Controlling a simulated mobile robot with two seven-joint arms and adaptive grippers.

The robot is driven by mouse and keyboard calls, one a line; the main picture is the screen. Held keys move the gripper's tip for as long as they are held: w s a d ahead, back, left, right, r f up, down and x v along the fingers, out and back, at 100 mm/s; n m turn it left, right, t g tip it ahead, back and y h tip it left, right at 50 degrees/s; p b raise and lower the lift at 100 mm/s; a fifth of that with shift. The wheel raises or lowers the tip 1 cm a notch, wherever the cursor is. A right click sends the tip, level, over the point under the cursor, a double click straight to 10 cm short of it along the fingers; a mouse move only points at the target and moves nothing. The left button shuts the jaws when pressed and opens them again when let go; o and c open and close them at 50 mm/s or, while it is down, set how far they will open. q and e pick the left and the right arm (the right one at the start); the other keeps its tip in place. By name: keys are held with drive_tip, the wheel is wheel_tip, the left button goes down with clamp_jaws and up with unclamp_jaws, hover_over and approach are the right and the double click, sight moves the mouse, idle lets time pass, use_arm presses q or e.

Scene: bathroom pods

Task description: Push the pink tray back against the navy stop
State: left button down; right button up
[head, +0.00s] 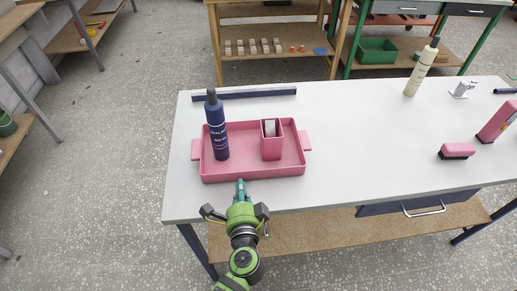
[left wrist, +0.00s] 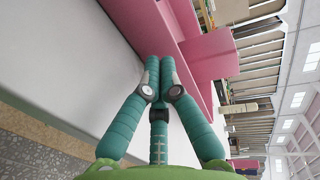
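The pink tray (head: 252,171) lies on the white table, with a dark blue bottle (head: 217,135) and a pink cup (head: 271,146) standing in it. The navy stop (head: 244,93) is a low bar along the table's back edge. A strip of bare table separates it from the tray's back rim. My left gripper (head: 240,187) is at the middle of the tray's front wall, its fingers together and empty. In the left wrist view the closed fingers (left wrist: 159,85) point at the pink tray wall (left wrist: 150,27); whether they touch it I cannot tell. My right gripper is out of view.
A cream bottle (head: 423,69), a pink brush (head: 457,151), a larger pink item (head: 498,122) and a small white dispenser (head: 462,89) stand on the right of the table (head: 355,140). The table just right of the tray is clear.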

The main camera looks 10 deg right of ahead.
use_arm(q)
drive_tip(key=shift+w, duration=0.1)
drive_tip(key=shift+w, duration=0.75)
drive_tip(key=shift+s+r, duration=0.2)
drive_tip(key=shift+s, duration=0.2)
drive_tip(key=shift+s+r+p, duration=0.3)
drive_tip(key=shift+s+r, duration=0.15)
drive_tip(key=shift+s, duration=0.6)
drive_tip(key=shift+s+r+p, duration=0.35)
drive_tip(key=shift+s+r, duration=0.05)
drive_tip(key=shift+s, duration=0.65)
drive_tip(key=shift+s+r+p, duration=0.3)
drive_tip(key=shift+s+r, duration=0.15)
drive_tip(key=shift+s, duration=0.6)
